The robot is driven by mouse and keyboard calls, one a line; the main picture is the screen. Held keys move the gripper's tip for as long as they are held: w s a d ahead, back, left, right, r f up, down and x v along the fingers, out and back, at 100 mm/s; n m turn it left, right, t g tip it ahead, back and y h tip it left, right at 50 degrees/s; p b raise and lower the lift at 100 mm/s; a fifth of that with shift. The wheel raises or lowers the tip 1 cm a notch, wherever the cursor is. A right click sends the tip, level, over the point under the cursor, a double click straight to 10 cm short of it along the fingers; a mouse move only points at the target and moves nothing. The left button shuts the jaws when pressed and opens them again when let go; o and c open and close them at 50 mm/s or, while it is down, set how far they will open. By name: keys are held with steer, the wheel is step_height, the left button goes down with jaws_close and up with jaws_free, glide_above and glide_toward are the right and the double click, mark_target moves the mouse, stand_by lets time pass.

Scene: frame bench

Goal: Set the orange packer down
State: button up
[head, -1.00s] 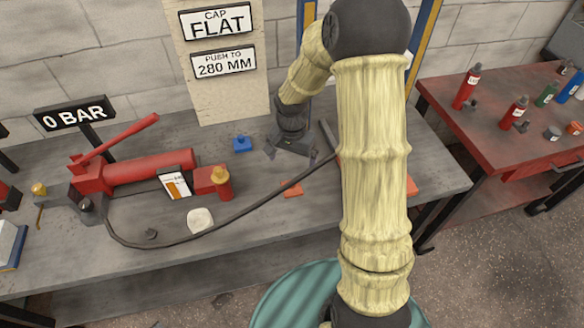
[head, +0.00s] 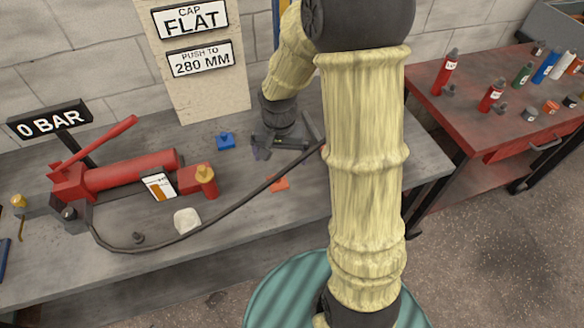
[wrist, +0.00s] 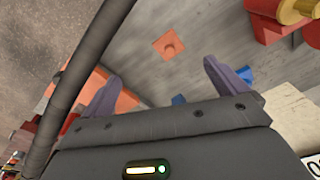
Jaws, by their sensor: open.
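The orange packer (head: 278,184) is a small flat block lying on the grey bench, in front of my gripper in the head view.
A black hose (head: 236,207) curves across the bench close to the packer. A blue block (head: 226,141) lies left of my gripper. A red hydraulic pump (head: 128,170) and a white lump (head: 187,221) are further left. A larger orange piece (wrist: 126,100) shows behind a finger in the wrist view.

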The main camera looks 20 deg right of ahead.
steer(key=s+r+n+t, duration=0.1)
steer(key=s+r+n, duration=0.3)
steer(key=s, duration=0.6)
steer(key=shift+s+d+r+n+t, duration=0.15)
steer(key=shift+d+r+n+t, duration=0.05)
steer(key=shift+r+n+t, duration=0.25)
steer(key=shift+f, duration=0.1)
steer(key=shift+c, duration=0.2)
